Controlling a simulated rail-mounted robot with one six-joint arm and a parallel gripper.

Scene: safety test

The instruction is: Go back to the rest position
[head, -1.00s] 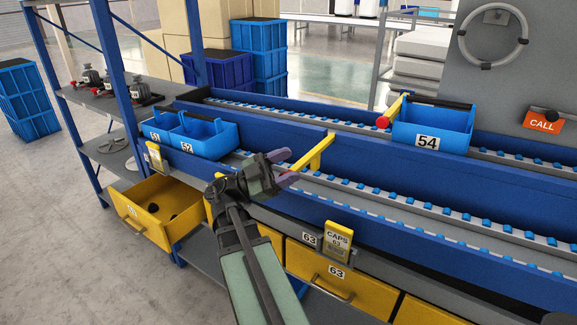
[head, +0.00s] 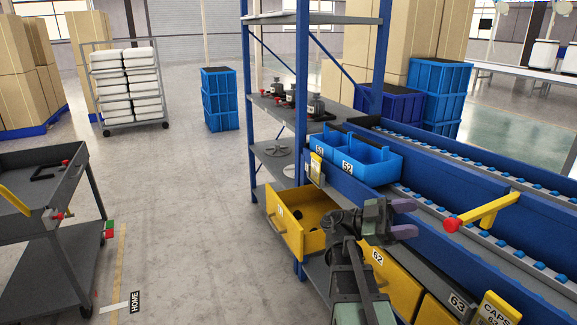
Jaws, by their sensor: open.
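My gripper (head: 404,219) is open in the head view. It shows empty in front of the blue conveyor rack, near the open yellow drawer (head: 286,231). A floor label reading HOME (head: 135,301) lies at the lower left, beside a white strip and a yellow line on the grey floor. My gripper is far to the right of that label.
Blue bins 51 and 52 (head: 366,163) sit on the rack. A yellow lever with a red knob (head: 483,213) sticks out right of my gripper. A grey cart (head: 52,211) stands at left. Open floor (head: 190,215) lies between cart and rack.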

